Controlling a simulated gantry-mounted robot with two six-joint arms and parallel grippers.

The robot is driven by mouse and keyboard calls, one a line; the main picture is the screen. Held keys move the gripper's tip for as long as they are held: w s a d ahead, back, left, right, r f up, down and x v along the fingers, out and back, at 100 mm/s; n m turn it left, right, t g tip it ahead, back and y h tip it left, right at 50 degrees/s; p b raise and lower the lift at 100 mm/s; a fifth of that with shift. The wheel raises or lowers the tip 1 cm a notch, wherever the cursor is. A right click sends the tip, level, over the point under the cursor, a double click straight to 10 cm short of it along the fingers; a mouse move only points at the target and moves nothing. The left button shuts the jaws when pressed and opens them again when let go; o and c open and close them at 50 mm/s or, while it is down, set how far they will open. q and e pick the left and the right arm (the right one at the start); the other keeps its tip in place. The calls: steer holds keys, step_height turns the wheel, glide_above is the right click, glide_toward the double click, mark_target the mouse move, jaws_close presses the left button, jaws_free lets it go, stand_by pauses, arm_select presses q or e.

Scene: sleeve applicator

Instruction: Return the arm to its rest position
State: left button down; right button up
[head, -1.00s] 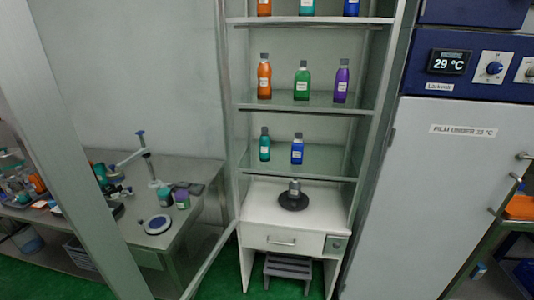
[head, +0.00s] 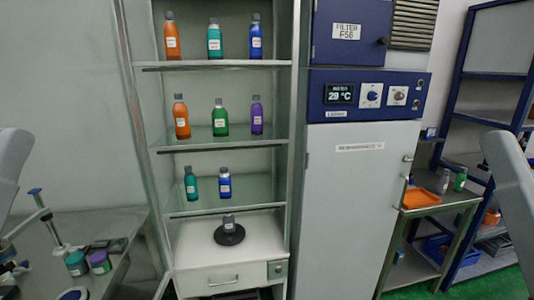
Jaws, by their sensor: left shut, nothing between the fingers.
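A grey link of my left arm (head: 12,165) stands at the left edge, in front of the bench and well to the left of the glass cabinet. My left gripper is shut and holds nothing; its fingertips are hard to make out at this edge. A grey link of my right arm (head: 512,180) shows at the right edge, in front of the blue shelf rack. My right gripper is outside the picture. Neither visible link appears to touch the cabinet or the bottles.
The cabinet (head: 295,150) holds orange, teal, green, purple and blue bottles. A dark round base (head: 229,235) with a grey-capped item stands on its lower white top. A grey incubator (head: 345,215) stands beside it. A bench (head: 120,222) with a stand (head: 47,215) is at left.

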step_height(320, 180, up, 28)
steer(key=p, duration=2.4)
steer(key=shift+r+p, duration=0.15)
steer(key=shift+p, duration=0.15)
